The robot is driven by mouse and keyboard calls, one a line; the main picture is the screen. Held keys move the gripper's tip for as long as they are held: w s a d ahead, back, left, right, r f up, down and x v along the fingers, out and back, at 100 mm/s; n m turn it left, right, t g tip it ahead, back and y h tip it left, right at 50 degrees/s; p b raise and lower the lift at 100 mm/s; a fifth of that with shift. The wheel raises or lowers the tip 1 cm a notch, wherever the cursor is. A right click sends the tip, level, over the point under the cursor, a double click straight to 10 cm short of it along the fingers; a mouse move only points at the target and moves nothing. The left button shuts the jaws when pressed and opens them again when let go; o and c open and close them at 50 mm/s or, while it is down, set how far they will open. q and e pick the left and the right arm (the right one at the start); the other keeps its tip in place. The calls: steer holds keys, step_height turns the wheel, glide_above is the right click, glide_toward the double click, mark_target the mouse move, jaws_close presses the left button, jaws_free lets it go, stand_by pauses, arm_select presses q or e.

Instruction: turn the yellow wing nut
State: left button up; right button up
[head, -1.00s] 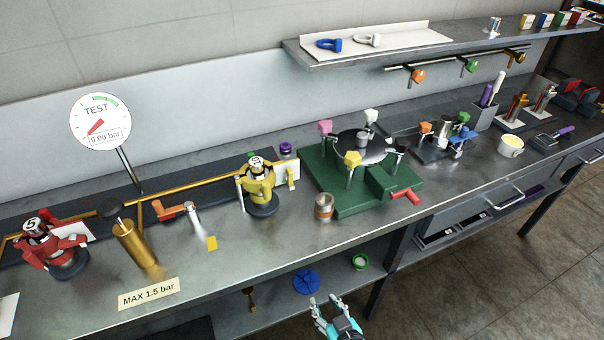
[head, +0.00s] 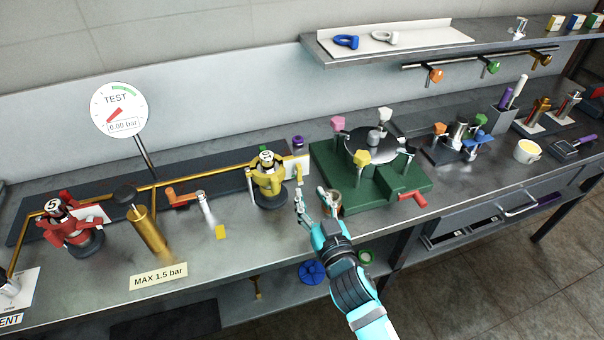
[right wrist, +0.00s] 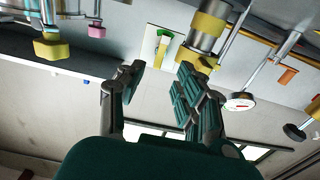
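A yellow fitting (head: 268,182) with a numbered black-and-white top and yellow arms stands on a dark round base on the bench. A small yellow piece shows beside it against a white plate in the right wrist view (right wrist: 161,50). A yellow knob (head: 361,158) stands on a post of the green fixture; I cannot tell for sure which yellow part is the wing nut. My right gripper (head: 312,195) is open and empty, in front and to the right of the yellow fitting, apart from it. Its spread fingers also show in the right wrist view (right wrist: 160,85). My left gripper is out of view.
The green fixture (head: 405,183) with a red handle (head: 412,197) stands right of my gripper. A small metal cup (head: 334,201) is close behind the fingers. A red fitting (head: 70,228) and a brass cylinder (head: 147,232) are at left. Bare bench lies in front of the yellow fitting.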

mark_target(301, 175)
steer(key=x, duration=0.7)
jaws_close()
